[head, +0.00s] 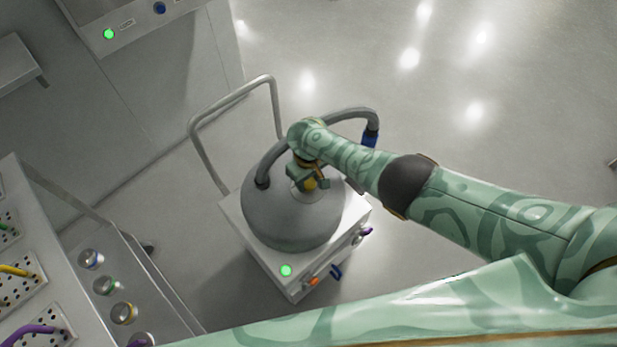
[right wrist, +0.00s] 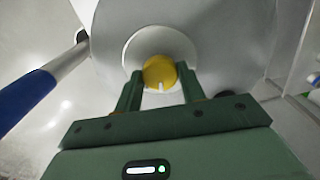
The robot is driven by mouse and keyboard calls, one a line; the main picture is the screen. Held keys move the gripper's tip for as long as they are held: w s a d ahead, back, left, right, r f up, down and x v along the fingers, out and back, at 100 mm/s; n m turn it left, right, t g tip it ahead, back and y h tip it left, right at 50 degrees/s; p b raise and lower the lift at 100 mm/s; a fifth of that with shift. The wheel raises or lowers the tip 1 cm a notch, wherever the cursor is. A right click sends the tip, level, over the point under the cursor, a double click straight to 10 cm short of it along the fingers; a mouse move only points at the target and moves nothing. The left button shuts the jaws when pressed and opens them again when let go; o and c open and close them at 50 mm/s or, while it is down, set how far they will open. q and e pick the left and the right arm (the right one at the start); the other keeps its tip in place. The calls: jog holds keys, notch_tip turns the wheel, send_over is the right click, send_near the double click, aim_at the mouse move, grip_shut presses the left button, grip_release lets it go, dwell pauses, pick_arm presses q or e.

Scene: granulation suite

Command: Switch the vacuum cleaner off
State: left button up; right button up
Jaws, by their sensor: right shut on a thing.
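The vacuum cleaner (head: 285,222) has a grey domed tank on a white square base, with a tube handle behind it. A yellow knob (head: 310,185) sits on top of the dome. In the right wrist view the knob (right wrist: 159,72) stands on a pale round disc, with a white mark on its lower side. My right gripper (head: 311,176) reaches down from above, its two fingers (right wrist: 160,88) shut on the knob from both sides. A green lamp (head: 286,271) glows on the base. My left gripper is out of view.
The hose (head: 352,112) with a blue cuff (head: 371,137) curves behind my right wrist. A panel with sockets and cables (head: 20,275) and round knobs (head: 104,286) stands at left. A wall unit (head: 135,20) has another green light. Open floor (head: 430,90) lies to the right.

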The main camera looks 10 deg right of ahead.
aim_at(308, 182)
jog(key=n, duration=0.5)
jog(key=shift+n, duration=0.3)
jog(key=n, duration=0.5)
jog(key=shift+n, duration=0.3)
jog(key=o, duration=1)
jog(key=shift+c, duration=0.2)
pick_arm(q)
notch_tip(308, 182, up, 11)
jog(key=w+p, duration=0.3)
jog(key=p, duration=0.8)
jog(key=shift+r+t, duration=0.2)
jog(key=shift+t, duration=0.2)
pick_arm(e)
notch_tip(308, 182, up, 16)
jog(key=shift+r, duration=0.2)
jog(key=shift+f, duration=0.1)
